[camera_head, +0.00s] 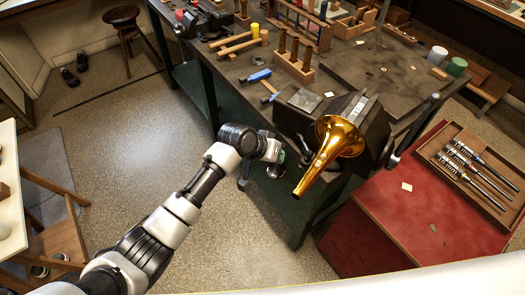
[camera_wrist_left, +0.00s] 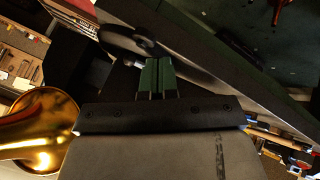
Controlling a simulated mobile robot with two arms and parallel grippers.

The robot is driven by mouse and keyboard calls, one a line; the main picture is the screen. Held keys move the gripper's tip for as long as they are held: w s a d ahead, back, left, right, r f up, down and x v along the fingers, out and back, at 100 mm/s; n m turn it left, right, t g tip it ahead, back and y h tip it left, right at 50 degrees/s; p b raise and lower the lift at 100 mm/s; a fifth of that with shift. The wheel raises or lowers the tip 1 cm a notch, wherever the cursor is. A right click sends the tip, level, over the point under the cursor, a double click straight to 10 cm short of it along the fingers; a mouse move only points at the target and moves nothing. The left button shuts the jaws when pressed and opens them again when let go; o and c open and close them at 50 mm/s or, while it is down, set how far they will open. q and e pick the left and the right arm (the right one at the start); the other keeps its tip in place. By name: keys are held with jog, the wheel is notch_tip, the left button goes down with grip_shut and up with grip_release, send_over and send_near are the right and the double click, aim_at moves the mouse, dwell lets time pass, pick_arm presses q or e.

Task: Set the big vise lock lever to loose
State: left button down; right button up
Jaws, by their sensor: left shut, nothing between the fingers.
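The big vise (camera_head: 355,118) is a dark metal block at the bench's front corner, with a brass horn (camera_head: 338,140) in front of it. My left gripper (camera_head: 278,158) is low at the vise's left side, below the bench edge. In the left wrist view its green fingers (camera_wrist_left: 157,76) are together, with nothing between them. A dark rounded part (camera_wrist_left: 127,40) with a pale metal stub lies just beyond the fingertips. It may be the lock lever; I cannot tell its setting or whether the fingers touch it. My right gripper is not in view.
The bench (camera_head: 375,75) holds a blue hammer (camera_head: 258,76), wooden tool racks (camera_head: 294,62) and small jars. A long vise handle (camera_head: 412,130) sticks out at the right. A red cabinet (camera_head: 385,215) with a tool tray (camera_head: 468,175) stands beside it.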

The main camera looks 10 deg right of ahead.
pick_arm(q)
notch_tip(320, 180, up, 5)
jog(key=s+a, duration=0.2)
jog(key=s, duration=0.1)
jog(key=shift+r+b, duration=0.15)
jog(key=shift+b, duration=0.2)
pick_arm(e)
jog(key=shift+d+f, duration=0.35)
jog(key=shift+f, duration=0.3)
pick_arm(q)
jog(key=shift+w+a, duration=0.1)
jog(key=shift+a, duration=0.05)
